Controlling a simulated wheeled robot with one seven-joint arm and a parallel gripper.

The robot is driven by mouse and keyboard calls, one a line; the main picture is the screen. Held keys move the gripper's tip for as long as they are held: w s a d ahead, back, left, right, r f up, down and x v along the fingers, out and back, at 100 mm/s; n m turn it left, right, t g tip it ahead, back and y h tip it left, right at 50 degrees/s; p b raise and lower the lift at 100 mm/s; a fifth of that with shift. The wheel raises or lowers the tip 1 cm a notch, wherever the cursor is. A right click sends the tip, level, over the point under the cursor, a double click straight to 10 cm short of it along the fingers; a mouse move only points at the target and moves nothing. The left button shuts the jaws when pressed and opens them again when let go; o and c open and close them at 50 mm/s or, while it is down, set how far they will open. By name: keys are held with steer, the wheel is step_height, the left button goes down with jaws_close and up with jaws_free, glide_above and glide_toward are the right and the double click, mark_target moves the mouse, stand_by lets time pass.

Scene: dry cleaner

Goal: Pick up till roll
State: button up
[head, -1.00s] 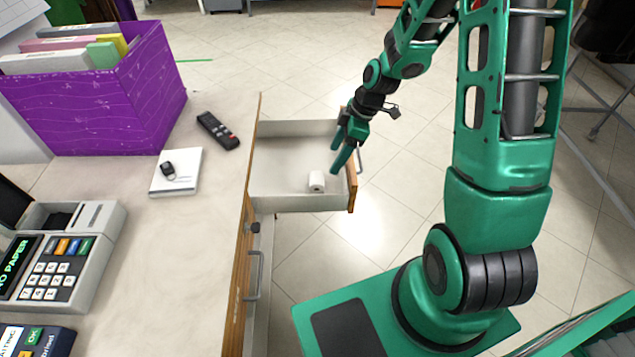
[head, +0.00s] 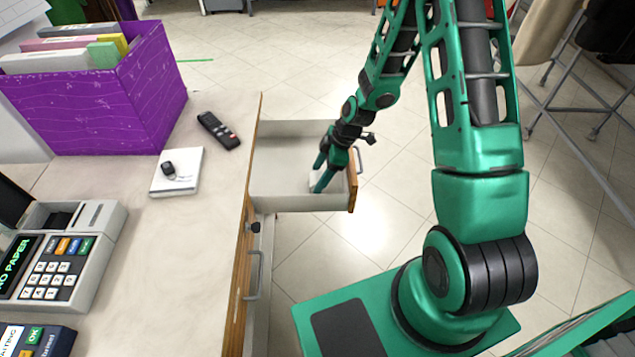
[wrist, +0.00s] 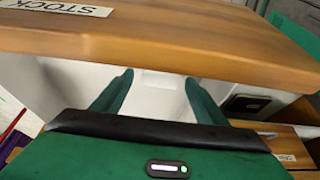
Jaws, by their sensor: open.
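The white till roll (head: 312,181) stands in the open drawer (head: 277,180), near its front end. In the head view it is mostly hidden behind my gripper's fingers. My gripper (head: 318,179) is open and reaches down into the drawer, its green fingers at the roll. In the wrist view my gripper (wrist: 157,90) has its two fingers apart, with pale white surfaces between them. The roll's outline is hard to tell from the drawer there, and I cannot tell whether the fingers touch it.
The drawer's wooden front (wrist: 160,38), labelled STOCK, is close to my gripper. The drawer's left part is clear.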

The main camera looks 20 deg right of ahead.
mark_target(313, 179)
steer(key=shift+x, duration=1)
steer(key=c, duration=1.1)
steer(key=shift+c, duration=0.2)
steer(key=shift+r, duration=0.1)
steer(key=shift+r, duration=0.5)
steer(key=r, duration=0.2)
steer(key=a+r, duration=0.1)
steer(key=shift+a+r, duration=0.1)
steer(key=shift+r, duration=0.25)
steer(key=a+r, duration=0.6)
steer(key=a, duration=0.4)
steer(key=shift+w+a, duration=0.2)
steer(key=shift+a, duration=0.05)
